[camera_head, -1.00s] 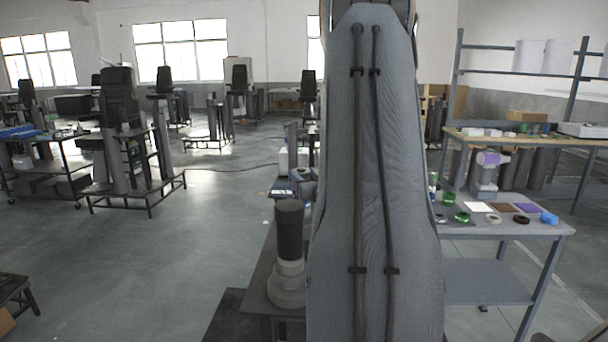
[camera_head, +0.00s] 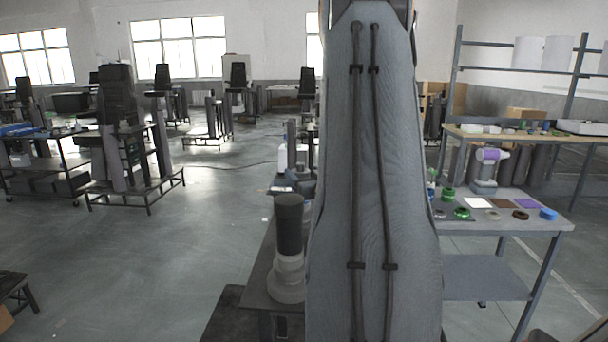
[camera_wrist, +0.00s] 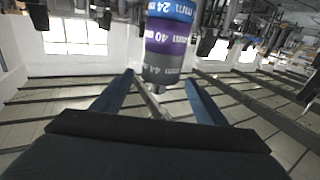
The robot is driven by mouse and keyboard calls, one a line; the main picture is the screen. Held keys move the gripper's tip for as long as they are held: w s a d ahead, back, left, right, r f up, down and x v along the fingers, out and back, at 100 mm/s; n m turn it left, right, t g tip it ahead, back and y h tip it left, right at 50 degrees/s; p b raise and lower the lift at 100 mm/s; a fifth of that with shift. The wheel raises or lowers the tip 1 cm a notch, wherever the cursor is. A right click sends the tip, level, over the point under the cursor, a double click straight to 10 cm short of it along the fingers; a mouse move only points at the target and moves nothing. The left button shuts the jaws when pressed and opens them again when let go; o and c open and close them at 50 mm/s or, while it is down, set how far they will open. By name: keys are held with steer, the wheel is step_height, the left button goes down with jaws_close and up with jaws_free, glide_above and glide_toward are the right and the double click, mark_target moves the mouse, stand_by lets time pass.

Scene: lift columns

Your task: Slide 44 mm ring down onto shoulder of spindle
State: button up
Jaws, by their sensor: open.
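In the wrist view, a grey band marked 44 mm (camera_wrist: 163,68) sits at the end of a stack with a purple band marked 40 (camera_wrist: 166,37) and a blue band marked 24 (camera_wrist: 172,9); the lettering is upside down. My gripper (camera_wrist: 160,78) is open, its two blue fingers apart, with the grey band showing between and beyond the fingertips. I cannot tell the gap to it, nor whether the bands are loose rings. In the head view, an upright post (camera_head: 289,228), dark above and pale grey stepped below, stands left of my arm; I cannot tell whether it is the spindle. My gripper is hidden there.
The dark table (camera_head: 258,287) bears the post. At right, a grey table (camera_head: 500,230) holds a green ring (camera_head: 462,213), a brown ring (camera_head: 520,215), a blue ring (camera_head: 548,214) and a white-and-purple device (camera_head: 486,172).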

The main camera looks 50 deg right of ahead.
steer(key=b+v, duration=0.2)
steer(key=v, duration=0.6)
stand_by(0.8)
